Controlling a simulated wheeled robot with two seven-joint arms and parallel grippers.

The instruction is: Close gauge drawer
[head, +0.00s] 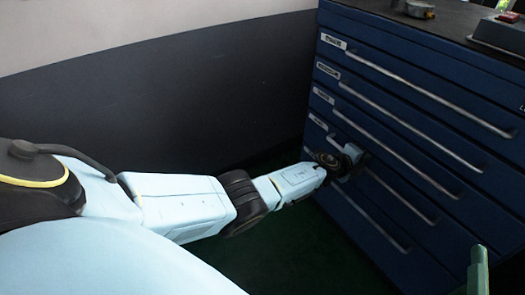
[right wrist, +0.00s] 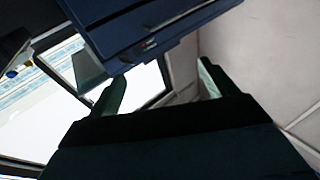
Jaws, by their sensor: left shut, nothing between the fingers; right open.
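A blue drawer cabinet (head: 420,110) fills the right of the head view. Its drawers have long silver handles and small white labels too blurred to read, so I cannot tell which is the gauge drawer. The drawer fronts look about flush. My left gripper (head: 352,160) is shut and empty at the left part of a lower drawer front; its tips are dark, and I cannot tell if they touch. My right gripper (right wrist: 158,85) is open and empty in the right wrist view, with a blue cabinet part (right wrist: 150,30) beyond its fingers.
A small metal part (head: 418,9) and a grey box with a red top (head: 500,32) sit on the dark cabinet top. A dark and pale wall (head: 150,90) stands behind. A bright window shows in the right wrist view (right wrist: 45,110).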

